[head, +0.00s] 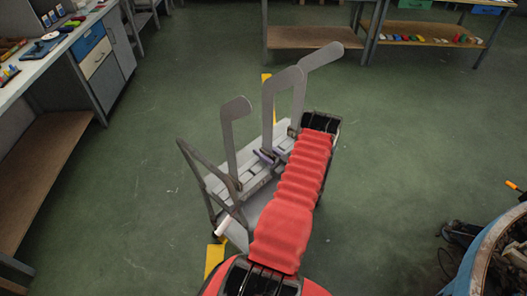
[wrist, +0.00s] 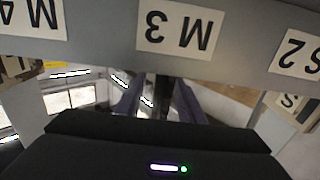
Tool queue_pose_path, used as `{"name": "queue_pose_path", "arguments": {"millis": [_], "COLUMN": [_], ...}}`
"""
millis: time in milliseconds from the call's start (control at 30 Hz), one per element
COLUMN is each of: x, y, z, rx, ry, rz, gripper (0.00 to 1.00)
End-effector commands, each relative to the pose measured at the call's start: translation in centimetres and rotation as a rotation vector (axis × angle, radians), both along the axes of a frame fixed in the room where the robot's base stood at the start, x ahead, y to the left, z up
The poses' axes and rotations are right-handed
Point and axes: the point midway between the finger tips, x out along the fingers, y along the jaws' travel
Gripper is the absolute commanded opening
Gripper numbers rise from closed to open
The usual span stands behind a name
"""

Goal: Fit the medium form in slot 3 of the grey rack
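In the head view a grey rack (head: 212,182) stands on the floor with three grey foot-shaped forms upright on it. The left form (head: 236,108) is shortest, the middle form (head: 285,77) is taller, and the right form (head: 322,57) reaches highest. My gripper (head: 267,156) has purple fingers low by the middle form's stem. In the wrist view its fingers (wrist: 158,98) stand apart, with a dark upright strip between them and gaps beside it. The label M 3 (wrist: 180,32) sits upside down on a grey bar just above. The form's foot in its slot is hidden.
Labels M 4 (wrist: 32,17) and S 2 (wrist: 298,54) flank M 3. A workbench (head: 60,45) with tools runs along the left, and shelves (head: 305,37) stand at the back. A blue-rimmed round container (head: 485,245) is at lower right.

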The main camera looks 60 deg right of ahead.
Motion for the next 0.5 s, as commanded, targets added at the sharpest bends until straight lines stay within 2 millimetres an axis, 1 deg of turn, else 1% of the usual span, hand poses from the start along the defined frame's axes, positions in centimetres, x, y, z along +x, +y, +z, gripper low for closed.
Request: {"name": "queue_pose_path", "arguments": {"millis": [167, 267, 367, 500], "x": [-0.2, -0.7, -1.7, -3.7], "y": [0.1, 0.2, 0.5, 1.1], "z": [-0.1, -0.1, -0.1, -0.1], "rx": [0.001, 0.001, 0.001, 0.001], "ry": [0.001, 0.001, 0.001, 0.0], "rz": [-0.001, -0.002, -0.003, -0.004], "gripper": [0.35, 0.35, 0.35, 0.35]}}
